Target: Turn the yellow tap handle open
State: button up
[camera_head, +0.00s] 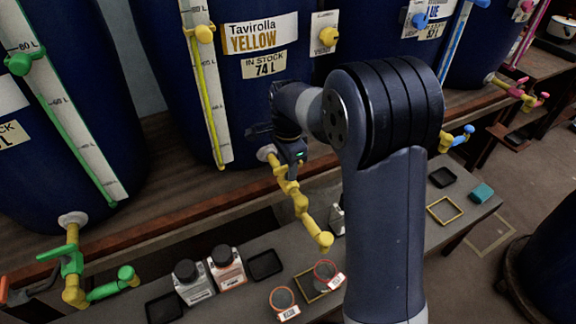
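The yellow tap (302,205) comes out low on the dark blue vat labelled Tavirolla Yellow (180,60). Its yellow spout slants down to the right over the grey bench. My gripper (284,146) is at the top of this tap, by the white collar (266,153) where it leaves the vat. My gripper's dark body and small green light cover part of the tap's upper end. I cannot make out the handle clearly, since it is yellow like the body. Whether the fingers touch or hold it cannot be told.
A green tap (72,265) is at lower left and a blue-handled tap (458,138) at right. Below, the bench (215,312) carries two dark-capped bottles (226,268), round lidded pots (283,301) and dark trays (264,265). My arm hides the bench's middle.

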jog(key=shift+c, duration=0.4)
grip_shut()
jog(key=shift+r, duration=0.1)
jog(key=n+p, duration=0.2)
jog(key=n, duration=0.2)
jog(key=n+p, duration=0.2)
jog(key=n, duration=0.2)
jog(key=shift+n, duration=0.3)
jog(key=n+p, duration=0.1)
jog(key=n, duration=0.3)
jog(key=shift+n, duration=0.3)
jog(key=n+p, duration=0.1)
jog(key=n, duration=0.3)
jog(key=shift+n, duration=0.3)
